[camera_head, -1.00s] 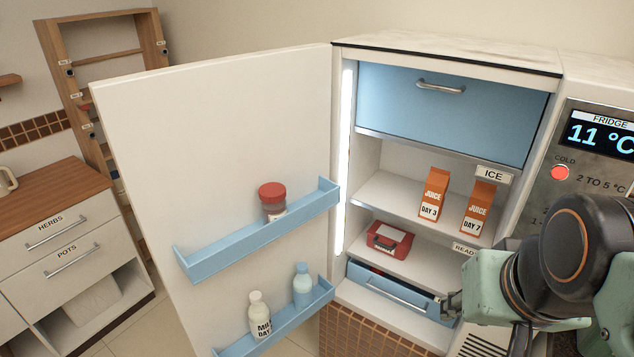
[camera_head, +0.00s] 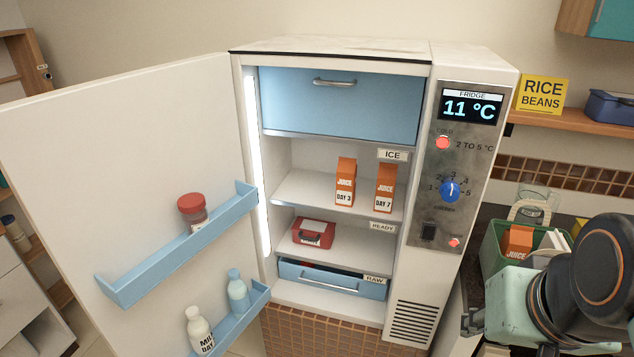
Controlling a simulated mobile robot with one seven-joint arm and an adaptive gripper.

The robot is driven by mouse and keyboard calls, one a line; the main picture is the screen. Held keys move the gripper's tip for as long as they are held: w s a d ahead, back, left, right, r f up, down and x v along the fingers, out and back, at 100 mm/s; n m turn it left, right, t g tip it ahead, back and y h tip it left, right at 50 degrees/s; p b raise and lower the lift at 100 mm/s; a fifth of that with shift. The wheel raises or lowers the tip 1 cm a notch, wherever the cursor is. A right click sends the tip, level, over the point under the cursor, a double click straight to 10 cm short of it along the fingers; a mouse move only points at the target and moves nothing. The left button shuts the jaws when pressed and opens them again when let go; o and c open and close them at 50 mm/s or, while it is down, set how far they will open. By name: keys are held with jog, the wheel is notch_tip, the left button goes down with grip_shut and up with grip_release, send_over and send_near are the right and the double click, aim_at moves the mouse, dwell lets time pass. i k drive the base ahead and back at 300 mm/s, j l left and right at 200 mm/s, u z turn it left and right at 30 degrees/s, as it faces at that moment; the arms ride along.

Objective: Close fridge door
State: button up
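The white fridge door (camera_head: 120,160) stands wide open to the left of the fridge cabinet (camera_head: 340,48). Its blue door shelves hold a red-lidded jar (camera_head: 192,212), a white milk bottle (camera_head: 199,330) and a light-blue bottle (camera_head: 238,297). Inside are two orange juice cartons, one marked day 3 (camera_head: 345,182) and one marked day 7 (camera_head: 385,187), a red box (camera_head: 313,233) and a blue raw drawer (camera_head: 332,279). My gripper (camera_head: 470,322) is at the lower right, in front of the cabinet's right side and far from the door. Its fingers are small and partly hidden by my arm.
A control panel (camera_head: 460,170) reads 11 °C beside a blue dial (camera_head: 450,191). A green basket (camera_head: 492,252) with an orange carton stands on the right near my arm. A wooden shelf (camera_head: 560,118) is above it. Drawers (camera_head: 20,300) stand at the left.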

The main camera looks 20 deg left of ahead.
aim_at(100, 169)
jog(key=j+z, duration=0.25)
jog(key=k+j+z, duration=0.1)
jog(key=j+z, duration=0.2)
jog(key=k+j, duration=0.15)
jog(key=j, duration=0.3)
jog(key=k+j, duration=0.1)
jog(key=j, duration=0.3)
jog(key=k+j, duration=0.15)
jog(key=j, duration=0.3)
jog(key=k+j, duration=0.1)
jog(key=j, duration=0.35)
jog(key=k+j, duration=0.15)
jog(key=j, duration=0.25)
jog(key=k+j, duration=0.15)
jog(key=j, duration=0.3)
jog(key=k+j, duration=0.1)
jog(key=j, duration=0.35)
jog(key=k+j+z, duration=0.15)
jog(key=k+j, duration=0.15)
jog(key=k+z, duration=0.35)
jog(key=i+j+z, duration=0.1)
jog(key=i+j, duration=0.2)
jog(key=i, duration=0.1)
